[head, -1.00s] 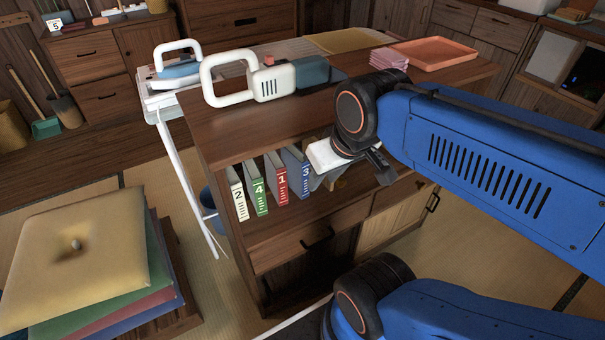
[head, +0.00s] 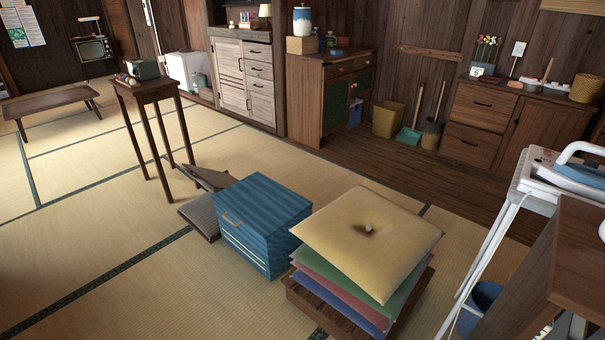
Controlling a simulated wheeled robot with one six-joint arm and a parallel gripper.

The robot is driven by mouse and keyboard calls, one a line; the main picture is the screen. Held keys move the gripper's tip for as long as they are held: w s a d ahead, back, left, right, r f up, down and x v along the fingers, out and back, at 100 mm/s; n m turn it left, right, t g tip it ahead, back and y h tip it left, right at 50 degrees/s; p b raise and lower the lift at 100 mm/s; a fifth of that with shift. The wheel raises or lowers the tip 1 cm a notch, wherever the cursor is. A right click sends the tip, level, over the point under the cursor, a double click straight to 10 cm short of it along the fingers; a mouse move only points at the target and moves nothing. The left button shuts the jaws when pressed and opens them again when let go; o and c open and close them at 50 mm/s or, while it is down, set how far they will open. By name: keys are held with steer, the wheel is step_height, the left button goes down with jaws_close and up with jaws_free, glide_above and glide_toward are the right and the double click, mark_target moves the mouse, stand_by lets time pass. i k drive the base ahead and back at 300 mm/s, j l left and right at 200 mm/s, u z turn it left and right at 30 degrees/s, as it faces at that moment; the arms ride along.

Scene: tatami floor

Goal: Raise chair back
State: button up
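A low grey floor chair (head: 199,213) appears to lie on the tatami left of a blue striped box, in the head view. A darker flat panel (head: 207,177) lies low behind it, close to the floor; it may be the chair's back. The box hides part of both, so I cannot tell exactly how they join. My gripper and arm are not in view.
The blue box (head: 262,220) and a stack of cushions (head: 365,240) on a wooden base stand right of the chair. A small tall table (head: 146,88) stands behind it. An ironing board (head: 530,185) is at right. Tatami at left is open.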

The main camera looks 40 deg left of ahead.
mark_target(214, 182)
steer(key=u, duration=2.2)
steer(key=i+j, duration=0.2)
steer(key=i, duration=0.35)
steer(key=i+j, duration=0.2)
steer(key=i, duration=0.35)
steer(key=i+j, duration=0.25)
steer(key=i, duration=0.25)
steer(key=i+j+u, duration=0.1)
steer(key=i, duration=0.45)
steer(key=i+j, duration=0.25)
steer(key=i, duration=0.3)
